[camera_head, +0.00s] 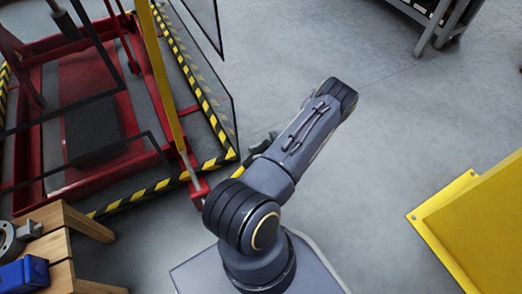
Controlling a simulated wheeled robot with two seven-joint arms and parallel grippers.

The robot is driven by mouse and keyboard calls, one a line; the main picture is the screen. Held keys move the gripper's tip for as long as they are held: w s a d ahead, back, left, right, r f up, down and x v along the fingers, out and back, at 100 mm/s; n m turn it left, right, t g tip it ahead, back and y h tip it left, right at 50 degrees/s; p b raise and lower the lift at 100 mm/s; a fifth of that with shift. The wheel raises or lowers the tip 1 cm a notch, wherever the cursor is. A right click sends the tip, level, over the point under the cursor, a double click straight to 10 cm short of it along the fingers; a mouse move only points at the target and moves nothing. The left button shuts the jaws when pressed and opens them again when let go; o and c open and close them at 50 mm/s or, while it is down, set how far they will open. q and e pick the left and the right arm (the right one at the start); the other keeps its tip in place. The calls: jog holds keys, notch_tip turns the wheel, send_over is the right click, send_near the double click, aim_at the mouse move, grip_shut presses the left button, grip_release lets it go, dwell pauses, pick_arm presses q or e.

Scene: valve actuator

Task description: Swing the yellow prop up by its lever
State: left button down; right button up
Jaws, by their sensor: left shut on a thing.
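The yellow prop (163,75) is a long bar along the right side of the red frame. It runs from the top edge of the view down to a thin grey rod, which ends at a small red bracket (197,192) near the striped edge. My left gripper (262,145) shows only in part, as a dark shape behind my arm, right of the bracket. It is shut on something. A short yellow piece (237,172) shows just below left of it, perhaps part of the lever. My arm hides the grip and most of the lever. My right gripper is out of view.
The red frame (28,160) stands inside black-and-yellow striped edging, with a dark-edged clear panel (205,20) at top. A wooden bench (62,218) with a blue item (25,274) is bottom left. A yellow block (480,225) is right. Grey floor between is open.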

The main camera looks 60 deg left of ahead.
pick_arm(q)
jog(key=shift+w+f, duration=0.15)
jog(key=shift+f, duration=0.1)
jog(key=c, duration=1.1)
grip_release()
jog(key=shift+w, duration=0.1)
jog(key=v, duration=0.7)
jog(key=shift+w, duration=0.3)
jog(key=shift+d, duration=0.15)
